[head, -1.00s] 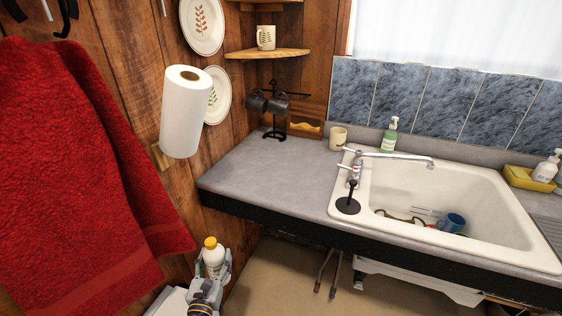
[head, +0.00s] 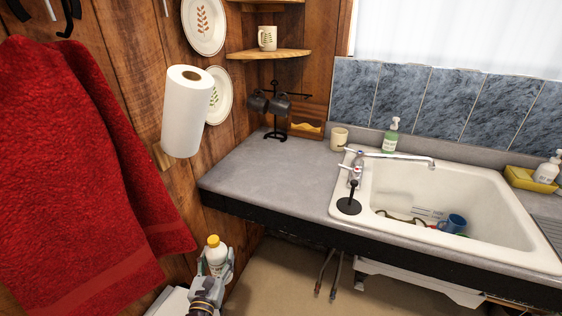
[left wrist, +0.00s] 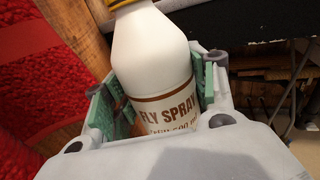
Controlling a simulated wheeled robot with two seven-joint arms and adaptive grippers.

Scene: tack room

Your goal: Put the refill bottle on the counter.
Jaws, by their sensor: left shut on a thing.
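The refill bottle (head: 215,254) is white with a yellow cap and stands nearly upright in my left gripper (head: 219,270). In the left wrist view the bottle (left wrist: 152,55) shows a brown-lettered "FLY SPRAY" label, and the green-padded fingers of my left gripper (left wrist: 160,92) are shut on it from both sides. The bottle is below and in front of the counter (head: 262,172), near its left end. The grey counter top is bare on its left part. My right gripper is not in view.
A white sink (head: 470,190) with dishes takes up the counter's right part, with a black plunger-like item (head: 349,205) at its corner. A mug rack (head: 276,115), a cream cup (head: 339,137) and a green soap bottle (head: 390,138) stand at the back. A red towel (head: 80,160) and paper roll (head: 187,110) hang left.

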